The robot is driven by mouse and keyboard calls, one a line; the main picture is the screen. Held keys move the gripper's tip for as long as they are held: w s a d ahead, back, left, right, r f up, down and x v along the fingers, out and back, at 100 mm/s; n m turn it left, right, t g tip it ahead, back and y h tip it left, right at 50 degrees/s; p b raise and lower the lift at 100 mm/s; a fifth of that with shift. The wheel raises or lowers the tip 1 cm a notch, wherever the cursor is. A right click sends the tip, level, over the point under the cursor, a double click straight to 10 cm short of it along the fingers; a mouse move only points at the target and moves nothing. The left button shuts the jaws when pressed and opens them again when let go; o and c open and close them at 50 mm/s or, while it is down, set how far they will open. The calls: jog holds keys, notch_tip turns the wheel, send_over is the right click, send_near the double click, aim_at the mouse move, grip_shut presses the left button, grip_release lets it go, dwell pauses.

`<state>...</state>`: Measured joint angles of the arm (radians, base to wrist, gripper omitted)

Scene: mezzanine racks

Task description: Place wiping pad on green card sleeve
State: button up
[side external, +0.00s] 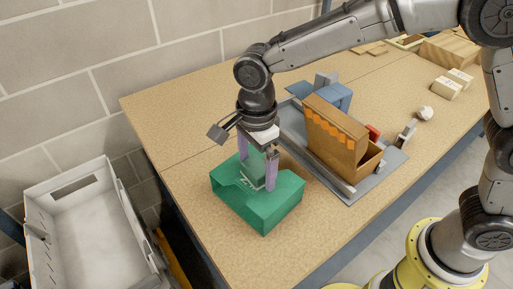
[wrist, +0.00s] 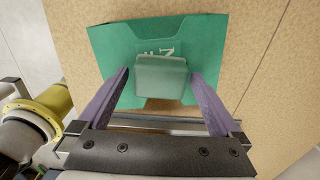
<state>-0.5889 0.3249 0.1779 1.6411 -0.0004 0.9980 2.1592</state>
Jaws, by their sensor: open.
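The green card sleeve (side external: 232,203) is a box-like green holder with a notched edge and pale lettering, lying on the tan worktop. It fills the upper middle of the wrist view (wrist: 112,42). The wiping pad (wrist: 161,78) is a small grey-green block seen over the sleeve, covering part of its lettering. In the side view the pad (side external: 256,162) shows between my fingers; its exact contact with the sleeve is hard to tell. My gripper (side external: 257,174) is open, its purple fingers pointing down on either side of the pad. The wrist view shows narrow gaps beside the pad.
A grey tray (side external: 290,128) holding a tan box (side external: 335,135) and a blue item (side external: 336,95) stands just right of the sleeve. Wooden blocks (side external: 447,87) and a white round object (side external: 425,112) lie further right. A white bin (side external: 75,190) stands off the table's left edge.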

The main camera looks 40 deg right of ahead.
aim_at(256, 165)
notch_tip(256, 165, up, 12)
dwell(0.4)
jog(key=shift+d, duration=0.1)
jog(key=s+d+r+n+t, duration=0.1)
jog(key=s+d+n, duration=0.1)
jog(key=d, duration=0.3)
jog(key=s+d+r+n, duration=0.1)
jog(key=s+d+n, duration=0.2)
jog(key=d, duration=0.2)
jog(key=s+d+r+n+t, duration=0.1)
jog(key=s+d+n, duration=0.1)
jog(key=d, duration=0.3)
jog(key=shift+s+r+n+t+y, duration=0.3)
jog(key=shift+r+n+y, duration=0.1)
jog(key=shift+n, duration=0.2)
jog(key=s+d+f+n+t, duration=0.3)
jog(key=s+d+f+n, duration=0.2)
jog(key=s+d+n, duration=0.3)
jog(key=s+n, duration=0.1)
jog(key=s, duration=0.3)
jog(key=shift+d+f+n+h, duration=0.3)
jog(key=shift+d+n+h, duration=0.1)
